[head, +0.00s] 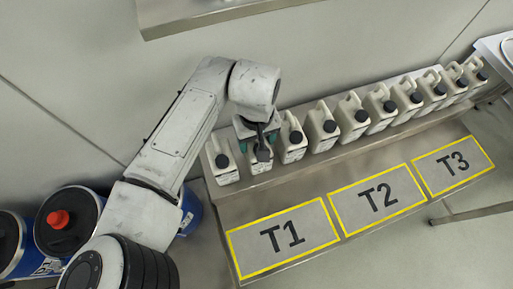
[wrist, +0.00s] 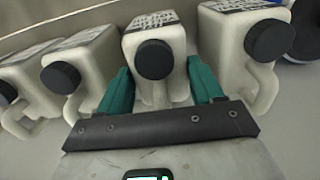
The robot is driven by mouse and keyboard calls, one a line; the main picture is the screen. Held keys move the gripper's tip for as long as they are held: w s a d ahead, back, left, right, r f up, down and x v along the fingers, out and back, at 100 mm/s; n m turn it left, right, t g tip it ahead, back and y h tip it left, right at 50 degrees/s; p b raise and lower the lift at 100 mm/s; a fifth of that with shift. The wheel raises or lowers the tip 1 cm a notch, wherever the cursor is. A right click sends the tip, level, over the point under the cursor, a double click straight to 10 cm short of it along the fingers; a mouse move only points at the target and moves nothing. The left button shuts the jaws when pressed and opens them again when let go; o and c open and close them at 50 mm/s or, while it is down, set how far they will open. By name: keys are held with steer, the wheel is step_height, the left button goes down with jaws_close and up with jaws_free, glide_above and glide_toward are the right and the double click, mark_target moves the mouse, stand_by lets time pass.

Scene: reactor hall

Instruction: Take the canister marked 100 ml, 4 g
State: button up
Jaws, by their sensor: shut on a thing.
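A row of cream canisters with black caps stands on the raised back shelf of a steel bench. My gripper (head: 256,143) is over the second canister from the left (head: 259,166) in the head view. In the wrist view, the green fingers of my gripper (wrist: 161,84) are on both sides of that canister (wrist: 178,40), shut on it, with its black cap facing the camera. It looks upright and in line with the row. Labels show on the canisters, but the writing is too small or slanted to read, so I cannot tell which is marked 100 ml, 4 g.
Neighbouring canisters stand close on both sides, at the left end (head: 222,163) and to the right (head: 291,138). Yellow-framed areas T1 (head: 283,236), T2 (head: 376,196) and T3 (head: 451,165) are empty on the bench front. Blue drums (head: 68,222) stand at the lower left.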

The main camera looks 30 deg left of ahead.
jaws_close()
steer(key=shift+r, duration=0.15)
